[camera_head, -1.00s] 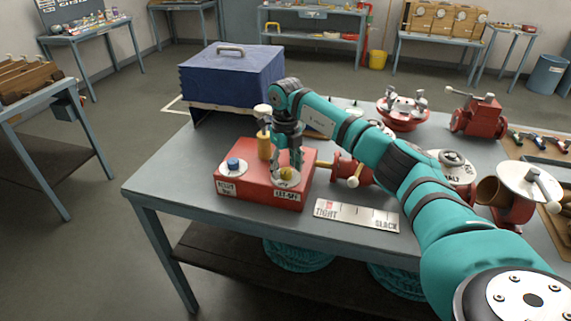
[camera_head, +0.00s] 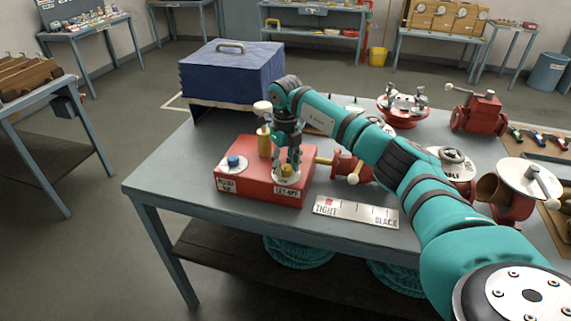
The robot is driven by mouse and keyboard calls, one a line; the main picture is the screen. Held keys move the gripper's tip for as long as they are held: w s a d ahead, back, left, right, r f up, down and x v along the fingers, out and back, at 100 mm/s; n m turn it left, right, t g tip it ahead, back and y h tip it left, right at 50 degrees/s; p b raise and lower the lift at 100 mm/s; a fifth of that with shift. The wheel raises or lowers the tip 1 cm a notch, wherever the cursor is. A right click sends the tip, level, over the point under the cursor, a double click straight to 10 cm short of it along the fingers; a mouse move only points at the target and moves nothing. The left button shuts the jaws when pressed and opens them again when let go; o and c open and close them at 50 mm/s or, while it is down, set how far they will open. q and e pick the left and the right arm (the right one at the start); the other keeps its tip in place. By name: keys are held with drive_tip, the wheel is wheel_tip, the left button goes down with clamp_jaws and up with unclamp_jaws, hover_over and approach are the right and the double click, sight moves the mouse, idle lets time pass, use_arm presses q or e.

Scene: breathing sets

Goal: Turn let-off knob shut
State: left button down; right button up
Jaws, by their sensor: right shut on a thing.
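A red block (camera_head: 255,183) sits on the grey workbench near its front left. A yellow let-off knob (camera_head: 287,170) stands on a pale dial at its right front, above a LET-OFF label (camera_head: 286,194). My right gripper (camera_head: 288,166) comes down from above and is shut on this knob, covering part of it. A blue knob (camera_head: 234,161) on another pale dial is on the block's left side, with a label below it. A brass column with a white top (camera_head: 264,140) rises at the back of the block. My left gripper is not in view.
A blue toolbox (camera_head: 232,78) stands behind. The bench's left front is clear.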

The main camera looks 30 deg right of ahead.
drive_tip(key=m, duration=0.4)
drive_tip(key=shift+d, duration=0.1)
drive_tip(key=m, duration=0.9)
drive_tip(key=shift+d+r+p, duration=0.1)
drive_tip(key=shift+p, duration=0.25)
drive_tip(key=m, duration=0.4)
drive_tip(key=shift+m+p, duration=0.3)
drive_tip(key=o, duration=1.1)
drive_tip(key=shift+s, duration=0.1)
